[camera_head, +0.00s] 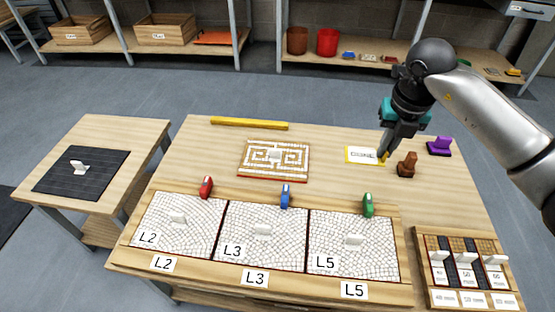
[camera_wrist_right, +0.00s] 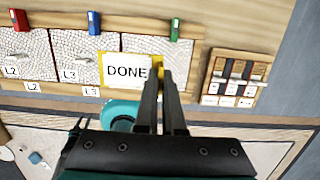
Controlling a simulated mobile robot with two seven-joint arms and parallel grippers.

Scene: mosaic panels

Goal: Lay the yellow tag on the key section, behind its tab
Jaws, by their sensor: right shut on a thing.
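The yellow tag (camera_head: 361,154) is a white card with a yellow border and the word DONE. It also shows in the right wrist view (camera_wrist_right: 122,70). My right gripper (camera_head: 384,155) is shut on its right edge, and in the wrist view the fingers (camera_wrist_right: 163,78) overlap that edge. The tag appears above the back right of the table; its height is unclear. The key section (camera_head: 250,164) is a square panel with a brown and white key pattern, left of the tag. Its white tab (camera_head: 275,156) stands near the middle. My left gripper is not in view.
Panels L2 (camera_head: 200,215), L3 (camera_head: 245,250) and L5 (camera_head: 330,262) fill the front tray, with red, blue and green clips behind. A yellow bar (camera_head: 248,124) lies at the back. Brown (camera_head: 407,166) and purple (camera_head: 439,147) pieces stand right of the tag. A rack (camera_head: 420,250) sits front right.

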